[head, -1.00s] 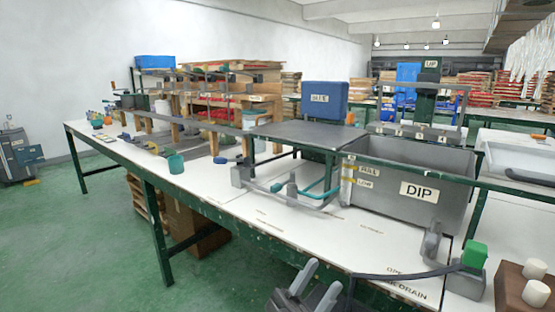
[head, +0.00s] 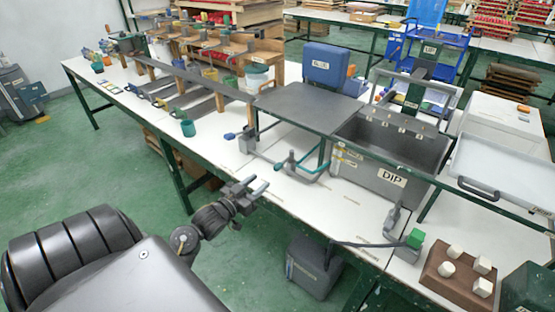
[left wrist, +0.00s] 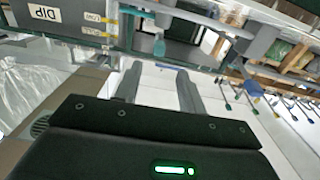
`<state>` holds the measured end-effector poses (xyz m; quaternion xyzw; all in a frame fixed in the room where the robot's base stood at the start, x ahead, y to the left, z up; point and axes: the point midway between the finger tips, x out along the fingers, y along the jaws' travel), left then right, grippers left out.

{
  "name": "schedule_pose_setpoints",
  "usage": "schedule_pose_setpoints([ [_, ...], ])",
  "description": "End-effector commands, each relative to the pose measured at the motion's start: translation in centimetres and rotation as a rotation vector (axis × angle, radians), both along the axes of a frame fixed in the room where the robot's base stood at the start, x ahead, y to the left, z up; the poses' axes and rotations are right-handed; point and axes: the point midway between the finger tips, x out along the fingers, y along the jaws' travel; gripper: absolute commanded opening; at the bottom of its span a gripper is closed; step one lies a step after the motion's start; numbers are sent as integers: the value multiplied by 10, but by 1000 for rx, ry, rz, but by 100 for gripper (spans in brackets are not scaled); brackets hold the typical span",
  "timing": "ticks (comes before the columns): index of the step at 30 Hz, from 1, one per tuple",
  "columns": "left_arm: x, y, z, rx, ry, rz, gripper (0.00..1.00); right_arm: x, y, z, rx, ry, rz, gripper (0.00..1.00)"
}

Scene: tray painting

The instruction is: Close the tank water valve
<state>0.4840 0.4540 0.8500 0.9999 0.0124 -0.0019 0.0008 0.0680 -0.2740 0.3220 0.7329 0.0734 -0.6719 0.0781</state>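The grey tank labelled DIP (head: 385,160) stands on the white table. A pipe with a teal lever handle (head: 313,174) lies in front of its left end. The teal handle also shows in the left wrist view (left wrist: 158,47), beyond the fingers. A second fitting with a green handle (head: 415,238) stands front right of the tank. My left gripper (head: 258,187) is at the table's front edge, short of the teal handle and apart from it. Its two fingers are spread and empty in the left wrist view (left wrist: 158,88). My right gripper is not in view.
A dark raised plate (head: 310,100) is left of the tank. A brown block with white pegs (head: 457,270) sits at the right. A grey container (head: 315,268) is below the table edge. Green floor is free at the left.

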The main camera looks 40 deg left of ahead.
Motion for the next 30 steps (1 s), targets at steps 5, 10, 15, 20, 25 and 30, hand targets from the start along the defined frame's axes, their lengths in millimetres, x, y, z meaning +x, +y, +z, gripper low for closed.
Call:
schedule_pose_setpoints([
  [5, 14, -1, 1, 0, -4, -2, 40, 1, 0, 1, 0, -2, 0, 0],
  [10, 44, 0, 2, -1, -5, -2, 40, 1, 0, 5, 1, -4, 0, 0],
  [15, 76, 0, 2, -1, -6, -3, 40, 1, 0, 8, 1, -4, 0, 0],
  [20, 97, 0, 1, 0, -5, -3, 40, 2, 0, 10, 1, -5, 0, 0],
  [25, 107, 0, 0, 1, -4, -4, 40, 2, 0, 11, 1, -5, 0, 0],
  [30, 109, 0, 0, 2, -4, -4, 40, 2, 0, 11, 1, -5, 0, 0],
])
